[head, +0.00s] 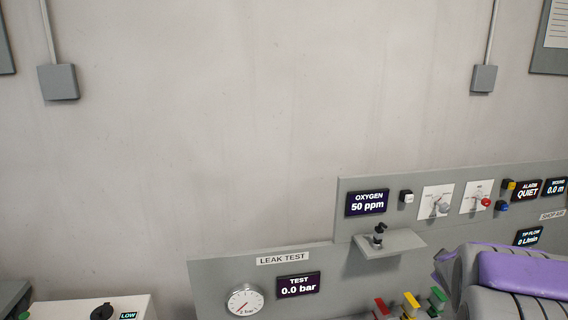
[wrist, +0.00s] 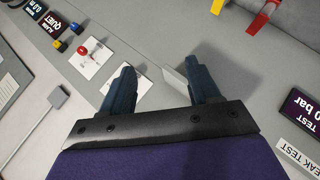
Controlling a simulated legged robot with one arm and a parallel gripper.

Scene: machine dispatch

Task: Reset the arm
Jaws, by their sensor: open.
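My arm (head: 520,272), with purple and grey covers, shows at the lower right of the head view, in front of the panel. My gripper (wrist: 160,66) is in the wrist view, its two dark blue fingers spread wide apart. Nothing is held between them; grey panel shows in the gap, with a pale plate edge beside the right finger. The fingertips do not show clearly in the head view. I cannot tell how far they are from the panel.
A grey panel carries an oxygen display (head: 367,203), two switch plates, a small shelf (head: 390,243) with a dark fitting, a gauge (head: 244,301), a test display (head: 298,285) and coloured handles (head: 411,301). A white box (head: 95,309) stands lower left. The wall above is mostly bare.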

